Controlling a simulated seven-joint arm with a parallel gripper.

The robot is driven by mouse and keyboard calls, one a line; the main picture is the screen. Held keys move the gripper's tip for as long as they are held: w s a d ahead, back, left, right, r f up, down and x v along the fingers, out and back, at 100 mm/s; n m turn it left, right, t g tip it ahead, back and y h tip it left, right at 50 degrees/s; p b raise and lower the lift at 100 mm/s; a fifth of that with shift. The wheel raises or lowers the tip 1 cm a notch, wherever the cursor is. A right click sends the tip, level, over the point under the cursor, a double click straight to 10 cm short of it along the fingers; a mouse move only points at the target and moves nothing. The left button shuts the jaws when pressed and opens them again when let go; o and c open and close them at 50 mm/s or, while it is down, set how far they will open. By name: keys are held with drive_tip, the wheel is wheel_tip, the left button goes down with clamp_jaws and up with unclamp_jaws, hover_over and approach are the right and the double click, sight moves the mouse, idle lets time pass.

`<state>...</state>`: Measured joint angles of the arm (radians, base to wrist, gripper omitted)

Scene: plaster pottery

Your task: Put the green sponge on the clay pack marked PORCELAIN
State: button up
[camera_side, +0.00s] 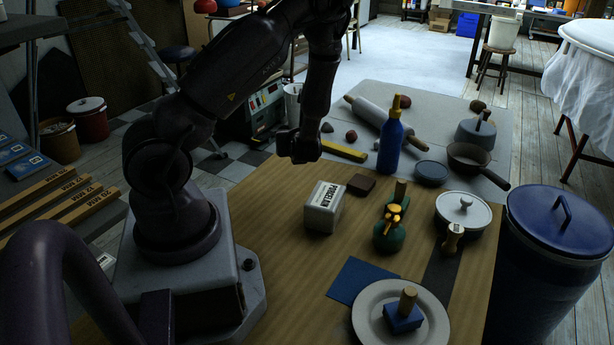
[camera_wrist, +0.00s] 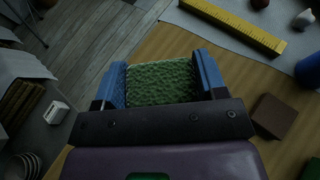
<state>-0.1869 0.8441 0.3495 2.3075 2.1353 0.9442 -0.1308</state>
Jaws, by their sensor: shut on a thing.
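The green sponge (camera_wrist: 160,82) shows in the wrist view between the two blue fingers of my gripper (camera_wrist: 162,78), which is shut on it. In the side view my gripper (camera_side: 299,150) hangs above the far left part of the wooden table, behind the clay pack. The sponge cannot be made out there. The clay pack marked PORCELAIN (camera_side: 323,207) is a pale block lying on the table with a bare top. It is nearer the side camera than my gripper and apart from it. I cannot identify the pack in the wrist view.
A dark brown block (camera_side: 361,185) lies just behind the pack; it also shows in the wrist view (camera_wrist: 275,115). A plate (camera_side: 370,322) is in front.

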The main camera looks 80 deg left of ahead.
drive_tip(key=w+d+r+m+t, duration=0.2)
drive_tip(key=w+d, duration=0.2)
drive_tip(key=d, duration=0.3)
drive_tip(key=m+t+h, duration=0.1)
drive_tip(key=m+t, duration=0.1)
hover_over(326, 194)
drive_tip(key=shift+f, duration=0.65)
drive_tip(key=shift+a+f, duration=0.1)
drive_tip(key=shift+f, duration=2.2)
drive_tip(key=shift+f, duration=0.1)
drive_tip(key=o, duration=0.9)
